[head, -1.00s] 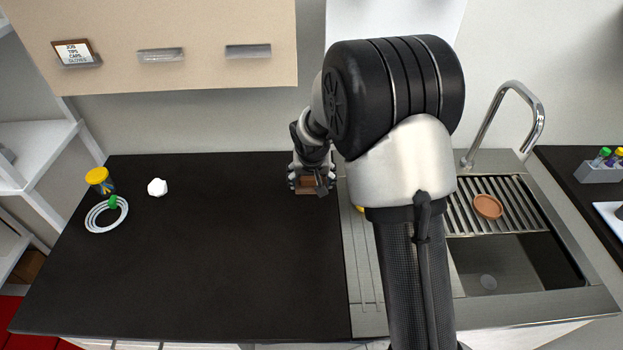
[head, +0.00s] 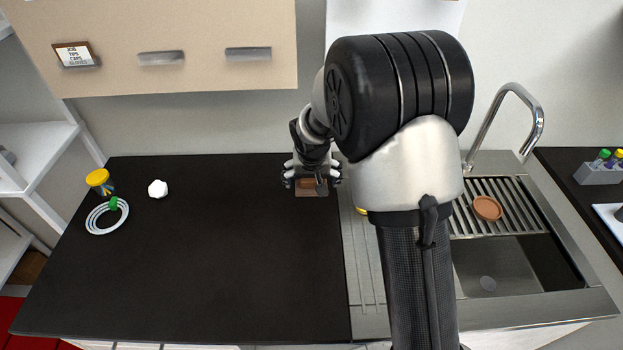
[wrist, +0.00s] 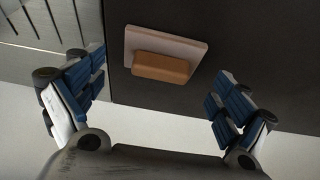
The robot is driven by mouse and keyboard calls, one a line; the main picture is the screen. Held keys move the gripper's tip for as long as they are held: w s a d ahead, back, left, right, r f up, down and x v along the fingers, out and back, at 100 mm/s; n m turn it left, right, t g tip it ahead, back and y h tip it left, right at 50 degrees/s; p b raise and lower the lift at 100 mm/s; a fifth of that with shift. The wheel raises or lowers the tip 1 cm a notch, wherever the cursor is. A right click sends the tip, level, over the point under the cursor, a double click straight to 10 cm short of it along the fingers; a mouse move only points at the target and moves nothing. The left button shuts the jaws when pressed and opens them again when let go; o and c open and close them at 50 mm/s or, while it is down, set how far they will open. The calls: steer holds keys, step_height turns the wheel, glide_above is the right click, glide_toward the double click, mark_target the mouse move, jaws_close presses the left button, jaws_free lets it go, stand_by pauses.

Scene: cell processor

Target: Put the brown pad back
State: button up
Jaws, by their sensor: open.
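The brown pad (wrist: 161,68) lies on a flat, paler pinkish-brown plate (wrist: 185,47) on the dark worktop. In the wrist view it is between my fingers but farther off, apart from both. In the head view the pad (head: 309,184) shows just below my gripper (head: 312,178), partly covered by it, near the worktop's right edge by the sink. My gripper in the wrist view (wrist: 155,105) has its two blue-padded fingers spread wide with nothing between the tips. The pad's far side is hidden.
The sink (head: 490,265) with an orange-brown dish (head: 487,208) on its drainer lies to the right. A yellow-lidded jar (head: 100,182), a coiled white tube (head: 106,215) and a white lump (head: 157,188) stand at left. The middle worktop is clear.

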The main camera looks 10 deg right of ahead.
steer(key=s+r+p, duration=0.3)
steer(key=s+r, duration=1.5)
steer(key=r, duration=0.3)
steer(key=s+r+n, duration=0.1)
steer(key=s+n, duration=0.1)
steer(key=s, duration=1.5)
steer(key=shift+s+r+y, duration=0.15)
steer(key=shift+s+y, duration=0.1)
steer(key=shift+y, duration=0.15)
